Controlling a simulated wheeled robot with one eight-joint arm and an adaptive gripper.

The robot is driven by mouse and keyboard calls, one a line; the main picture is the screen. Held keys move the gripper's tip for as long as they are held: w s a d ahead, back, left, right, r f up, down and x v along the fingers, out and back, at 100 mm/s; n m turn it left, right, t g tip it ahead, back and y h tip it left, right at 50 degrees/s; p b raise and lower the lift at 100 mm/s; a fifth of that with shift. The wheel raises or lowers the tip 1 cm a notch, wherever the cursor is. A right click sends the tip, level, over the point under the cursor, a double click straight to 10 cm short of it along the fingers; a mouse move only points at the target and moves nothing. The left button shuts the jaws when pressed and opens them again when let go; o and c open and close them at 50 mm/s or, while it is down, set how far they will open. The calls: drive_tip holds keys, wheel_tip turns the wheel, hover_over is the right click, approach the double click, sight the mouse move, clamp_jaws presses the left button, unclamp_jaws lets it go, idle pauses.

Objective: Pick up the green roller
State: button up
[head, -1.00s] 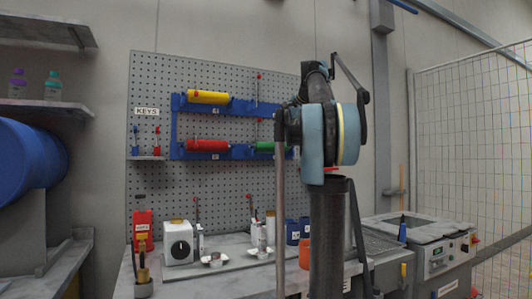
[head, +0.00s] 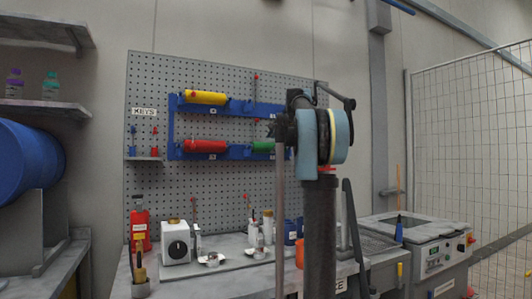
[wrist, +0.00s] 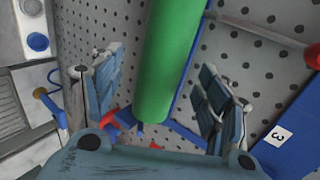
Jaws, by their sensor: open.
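The green roller (head: 262,146) sits in the lower row of the blue wall rack, with its right part hidden behind my arm. The fingers are spread apart, one on each side of the roller, with visible gaps. A red part shows near the roller's lower end. In the head view my gripper is mostly hidden by my arm.
A red roller (head: 206,146) lies left of the green one, and a yellow roller (head: 205,97) lies above. The blue rack (head: 174,128) is fixed to a grey pegboard (head: 150,80). Bottles, a white box (head: 175,242) and cups stand on the bench below.

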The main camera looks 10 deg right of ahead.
sight(271, 145)
drive_tip(key=x, duration=0.4)
drive_tip(key=shift+w+a+f, duration=0.15)
drive_tip(key=shift+w+a, duration=0.1)
drive_tip(key=shift+a, duration=0.1)
drive_tip(key=c, duration=1.1)
